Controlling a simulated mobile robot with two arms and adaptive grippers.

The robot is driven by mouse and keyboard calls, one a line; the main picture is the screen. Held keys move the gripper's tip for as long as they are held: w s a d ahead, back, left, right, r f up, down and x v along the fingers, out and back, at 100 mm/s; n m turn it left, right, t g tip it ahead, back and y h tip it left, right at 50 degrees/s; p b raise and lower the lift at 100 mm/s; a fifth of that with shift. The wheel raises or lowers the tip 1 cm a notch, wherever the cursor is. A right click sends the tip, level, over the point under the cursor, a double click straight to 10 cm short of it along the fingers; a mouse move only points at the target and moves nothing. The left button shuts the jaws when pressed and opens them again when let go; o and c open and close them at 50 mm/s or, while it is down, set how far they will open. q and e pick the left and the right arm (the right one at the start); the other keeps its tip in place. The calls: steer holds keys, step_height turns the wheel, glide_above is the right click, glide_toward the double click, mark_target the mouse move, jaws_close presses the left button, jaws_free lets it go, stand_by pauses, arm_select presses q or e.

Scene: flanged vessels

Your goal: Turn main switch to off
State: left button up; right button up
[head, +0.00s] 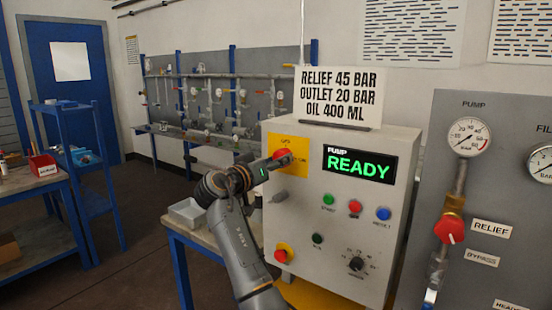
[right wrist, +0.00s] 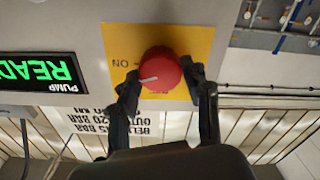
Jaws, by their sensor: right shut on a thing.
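The main switch is a red round knob (head: 282,157) on a yellow plate (head: 272,141) at the upper left of the grey pump cabinet's front. My right gripper (head: 273,162) reaches it from the left. In the right wrist view, which is upside down, my right gripper (right wrist: 160,82) has one finger on each side of the red knob (right wrist: 160,68), shut on it. The knob's white mark points left in that view, towards the side with the ON lettering (right wrist: 121,63). The OFF lettering is hidden there. My left gripper is in no view.
The cabinet (head: 340,225) carries a green READY display (head: 359,165), several push buttons, a selector dial (head: 356,264) and a red-and-yellow button (head: 283,254). A text sign (head: 339,97) stands on top. A gauge panel (head: 490,200) is at right. Open floor lies left.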

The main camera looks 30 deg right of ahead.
steer(key=shift+r+n+p, duration=0.2)
steer(key=shift+n+p, duration=5.1)
steer(key=shift+n, duration=1.8)
steer(key=o, duration=1)
steer(key=shift+c, duration=0.2)
steer(key=shift+o, duration=0.9)
steer(key=shift+f, duration=0.2)
